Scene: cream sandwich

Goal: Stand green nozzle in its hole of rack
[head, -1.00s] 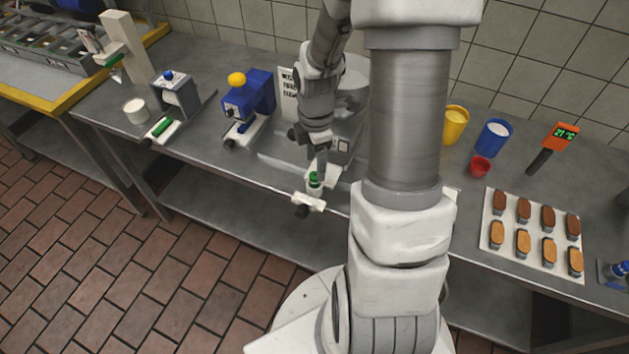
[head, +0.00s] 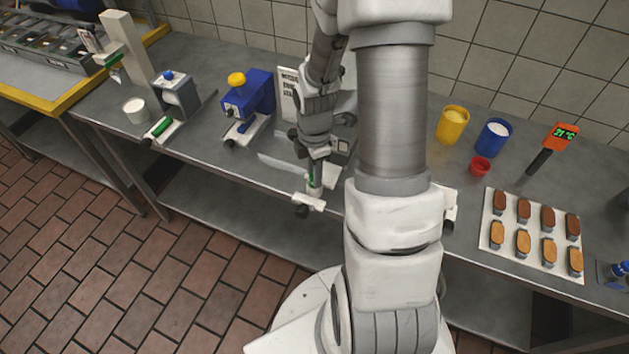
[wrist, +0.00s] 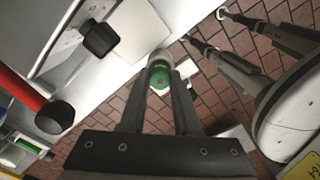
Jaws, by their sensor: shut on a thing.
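My gripper (head: 315,184) points down at the front edge of the steel counter, left of my arm's column. It is shut on the green nozzle, whose green round end (wrist: 160,77) shows between the fingertips in the wrist view. In the head view only a sliver of green (head: 311,180) shows beside the fingers. A white piece with a black knob (head: 308,203) is just below the fingertips. I cannot tell whether the nozzle touches it. I cannot clearly make out the rack or its hole.
A blue machine with a yellow knob (head: 247,97) and a grey device with a green handle (head: 172,98) stand left. Yellow (head: 452,126), blue (head: 493,140) and red (head: 480,167) cups and a tray of sandwiches (head: 512,258) are right. Open floor lies in front.

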